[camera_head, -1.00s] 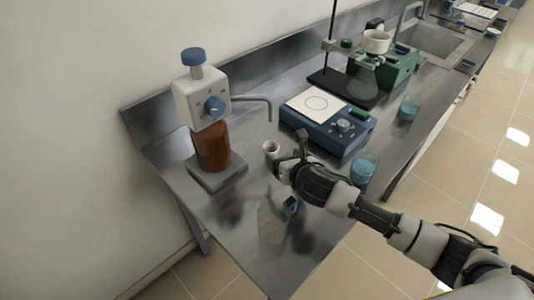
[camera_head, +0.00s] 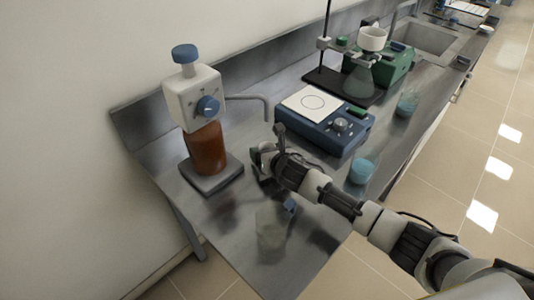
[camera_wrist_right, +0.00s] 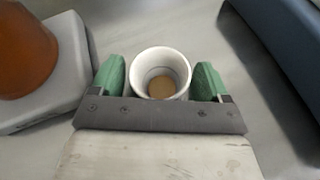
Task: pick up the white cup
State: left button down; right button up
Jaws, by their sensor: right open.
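The white cup (camera_wrist_right: 161,84) stands upright in the right wrist view, seen from above, with a brownish bottom inside. My right gripper (camera_wrist_right: 160,68) is open, with one green finger pad on each side of the cup. Small gaps seem to show between the pads and the rim. In the head view my right gripper (camera_head: 267,149) is low over the bench, between the bottle dispenser and the blue hotplate. It largely hides the cup there. My left gripper is not in view.
An amber bottle dispenser (camera_head: 206,145) on a grey base stands just left of the gripper. A blue hotplate (camera_head: 338,138) is to the right. Beakers (camera_head: 361,171) and a clear glass vessel (camera_head: 270,232) stand near the front edge.

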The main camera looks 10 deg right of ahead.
jog(key=c, duration=0.9)
jog(key=shift+r, duration=0.1)
jog(key=shift+c, duration=0.2)
